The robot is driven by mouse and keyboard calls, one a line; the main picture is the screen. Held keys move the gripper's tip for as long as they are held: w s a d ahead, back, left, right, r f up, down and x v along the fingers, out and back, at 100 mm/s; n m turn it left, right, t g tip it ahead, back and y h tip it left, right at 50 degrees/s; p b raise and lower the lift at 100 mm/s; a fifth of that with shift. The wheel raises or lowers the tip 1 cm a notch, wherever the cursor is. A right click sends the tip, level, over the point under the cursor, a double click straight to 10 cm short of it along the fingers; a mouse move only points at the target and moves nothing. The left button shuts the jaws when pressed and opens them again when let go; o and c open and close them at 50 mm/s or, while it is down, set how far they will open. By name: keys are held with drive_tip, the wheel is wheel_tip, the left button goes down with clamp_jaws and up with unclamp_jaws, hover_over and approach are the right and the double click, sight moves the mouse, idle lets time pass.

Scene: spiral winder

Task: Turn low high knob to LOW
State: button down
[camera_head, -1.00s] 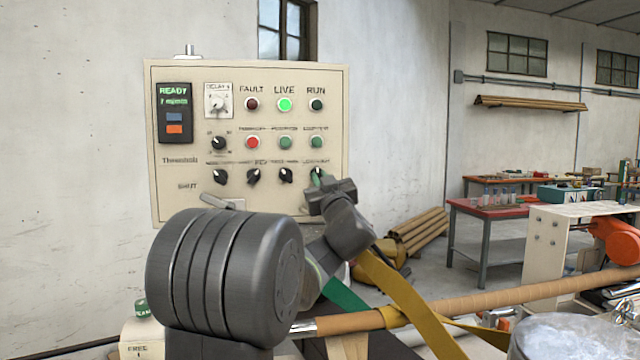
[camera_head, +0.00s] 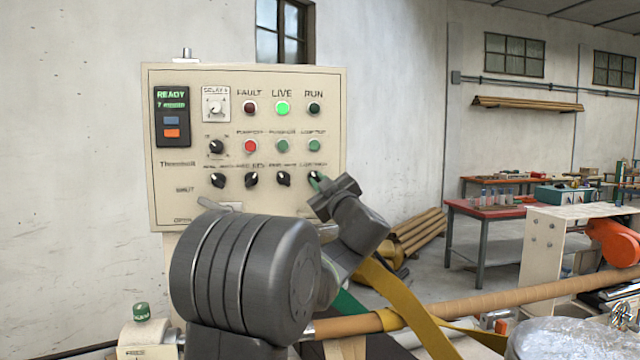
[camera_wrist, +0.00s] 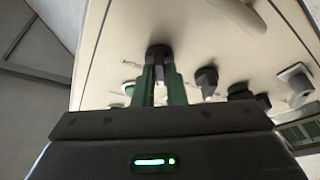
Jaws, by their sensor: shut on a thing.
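The low high knob (camera_head: 314,177) is the black knob at the right end of the bottom row on the beige control panel (camera_head: 170,215). In the wrist view the knob (camera_wrist: 158,52) sits between the tips of my gripper's green fingers. My gripper (camera_head: 318,183) reaches the panel from the lower right and is shut on this knob. The fingers hide part of the knob, so which way its pointer faces cannot be told. The label above it is too blurred to read.
Three other black knobs stand in the same row, the nearest being the neighbouring knob (camera_head: 283,179). A green button (camera_head: 314,145) sits just above. A yellow strap (camera_head: 405,305) and a long brown roll (camera_head: 500,301) lie at the lower right.

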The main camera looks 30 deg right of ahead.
drive_tip(key=c, duration=1.5)
unclamp_jaws()
drive_tip(key=b+v, duration=0.3)
drive_tip(key=v, duration=1)
drive_tip(key=shift+s+f, duration=0.15)
drive_tip(key=shift+s, duration=0.2)
